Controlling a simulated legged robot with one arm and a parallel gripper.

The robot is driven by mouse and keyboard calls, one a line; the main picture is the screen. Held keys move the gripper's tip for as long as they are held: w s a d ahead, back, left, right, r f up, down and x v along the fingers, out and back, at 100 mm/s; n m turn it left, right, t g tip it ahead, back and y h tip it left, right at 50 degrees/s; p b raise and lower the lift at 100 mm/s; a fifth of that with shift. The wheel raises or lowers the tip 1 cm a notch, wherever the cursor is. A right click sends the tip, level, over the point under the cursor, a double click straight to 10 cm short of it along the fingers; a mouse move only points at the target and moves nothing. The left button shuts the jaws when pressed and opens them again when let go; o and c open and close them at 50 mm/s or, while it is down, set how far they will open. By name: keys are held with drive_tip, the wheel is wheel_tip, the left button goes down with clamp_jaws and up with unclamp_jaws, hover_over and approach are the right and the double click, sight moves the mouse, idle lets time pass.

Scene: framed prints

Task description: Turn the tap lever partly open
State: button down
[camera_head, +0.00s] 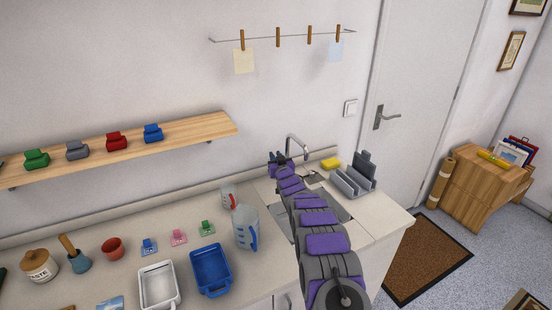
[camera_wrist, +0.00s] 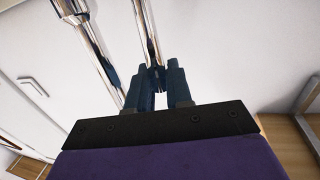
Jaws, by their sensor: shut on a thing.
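The chrome tap (camera_head: 298,140) stands at the back of the sink, against the wall. My gripper (camera_head: 277,158) reaches it from the front, and my arm hides much of the sink. In the wrist view my gripper (camera_wrist: 156,78) has its dark blue fingers closed on the end of a slim chrome bar, the tap lever (camera_wrist: 148,28). A thicker chrome tube of the tap (camera_wrist: 90,35) runs beside it on the left, apart from the fingers. The lever's angle is hard to tell from the head view.
A yellow sponge (camera_head: 331,163) and a grey rack (camera_head: 353,182) are right of the sink. A measuring jug (camera_head: 245,226), a blue tub (camera_head: 211,270) and a white tub (camera_head: 158,286) stand on the counter to the left. A wooden shelf (camera_head: 190,131) is above.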

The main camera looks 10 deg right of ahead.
drive_tip(key=shift+s, duration=0.1)
drive_tip(key=shift+s+d+f+m+t+p, duration=0.25)
drive_tip(key=shift+s+t, duration=0.5)
drive_tip(key=shift+t, duration=0.2)
drive_tip(key=shift+s+d+f+m+t+p, duration=0.1)
drive_tip(key=shift+s+d+f+m+t, duration=0.15)
drive_tip(key=shift+s+t, duration=0.6)
drive_tip(key=shift+s+d+f+m+t+p, duration=0.25)
drive_tip(key=shift+s+t, duration=0.35)
drive_tip(key=shift+t, duration=0.5)
drive_tip(key=shift+r, duration=0.15)
drive_tip(key=c, duration=1.2)
unclamp_jaws()
drive_tip(key=shift+s, duration=0.1)
